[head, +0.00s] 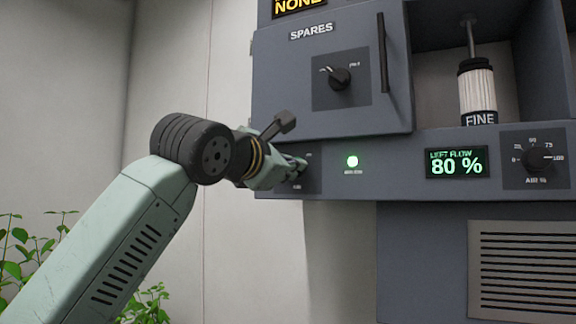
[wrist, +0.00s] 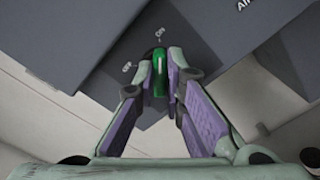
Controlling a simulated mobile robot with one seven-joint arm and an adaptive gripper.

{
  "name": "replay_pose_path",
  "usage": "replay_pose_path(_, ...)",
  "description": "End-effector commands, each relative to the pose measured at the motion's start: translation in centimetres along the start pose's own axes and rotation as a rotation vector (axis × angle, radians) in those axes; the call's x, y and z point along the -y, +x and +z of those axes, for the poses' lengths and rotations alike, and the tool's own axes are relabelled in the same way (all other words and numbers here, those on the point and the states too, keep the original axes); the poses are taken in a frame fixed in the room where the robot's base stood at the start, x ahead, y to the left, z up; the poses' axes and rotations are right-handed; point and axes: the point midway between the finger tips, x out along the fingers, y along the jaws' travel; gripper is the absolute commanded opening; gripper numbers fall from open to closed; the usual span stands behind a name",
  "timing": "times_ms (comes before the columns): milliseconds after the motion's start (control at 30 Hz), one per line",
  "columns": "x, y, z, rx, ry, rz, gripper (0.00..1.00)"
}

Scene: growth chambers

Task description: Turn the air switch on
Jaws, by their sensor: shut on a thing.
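The air switch (wrist: 160,62) is a small green knob on a dark square plate with OFF and ON marks in the wrist view. Its long axis and pale line point up toward the ON mark; the OFF mark is to the upper left. My gripper (wrist: 161,76) is shut on the knob, with one purple-padded finger on each side. In the head view my gripper (head: 298,165) reaches the switch plate (head: 313,178) at the left end of the lower panel and hides most of the knob. A green lamp (head: 352,161) is lit just right of the plate.
Above is a SPARES door (head: 290,90) with a knob (head: 340,78) and a long handle (head: 383,52). To the right are a LEFT FLOW display (head: 457,163) reading 80 %, a dial (head: 535,160) and a FINE cartridge (head: 478,92). Plants (head: 30,250) stand at lower left.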

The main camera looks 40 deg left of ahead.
Motion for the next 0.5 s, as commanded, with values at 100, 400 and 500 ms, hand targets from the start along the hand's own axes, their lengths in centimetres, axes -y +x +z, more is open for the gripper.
replay_pose_path(100,0.07,0.01,-0.05,-0.002,0.002,-0.001,0.15)
replay_pose_path(400,0.02,0.00,-0.02,-0.001,0.000,0.000,0.30)
replay_pose_path(500,0.01,0.00,-0.02,0.000,0.000,0.000,0.30)
